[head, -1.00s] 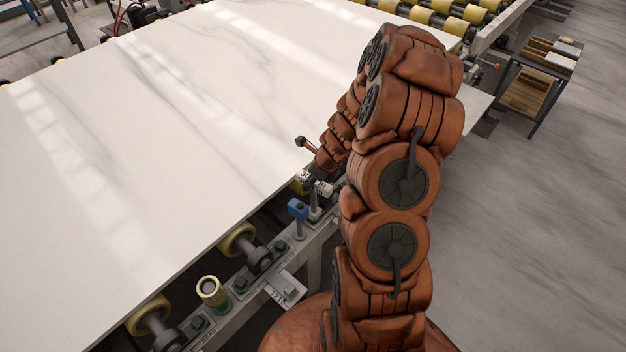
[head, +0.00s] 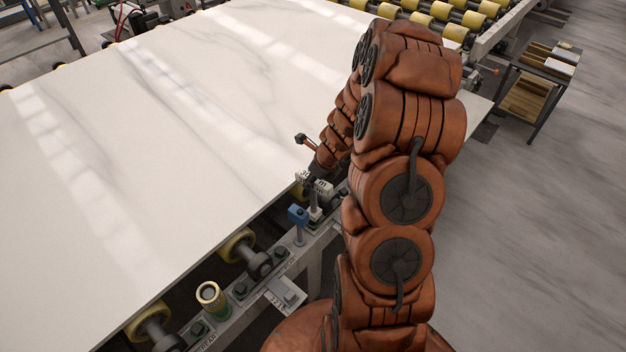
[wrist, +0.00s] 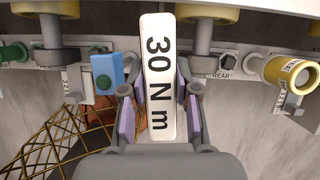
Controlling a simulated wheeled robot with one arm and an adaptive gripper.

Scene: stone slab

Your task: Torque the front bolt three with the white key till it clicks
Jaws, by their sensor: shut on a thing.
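The white key (wrist: 160,78), marked 30 N m, stands between my fingers in the wrist view. My gripper (wrist: 160,100) is shut on it, with purple pads at both sides. In the head view my gripper (head: 312,175) is at the slab's edge, above the rail, and the white key (head: 322,187) shows just below it. The key's lower end is hidden in the wrist view, so I cannot tell whether it sits on a bolt. I cannot make out which bolt is front bolt three.
A blue key (head: 297,214) stands on the rail close by; it is left of my gripper in the wrist view (wrist: 106,72). The white slab (head: 150,170) lies on rollers beside the rail.

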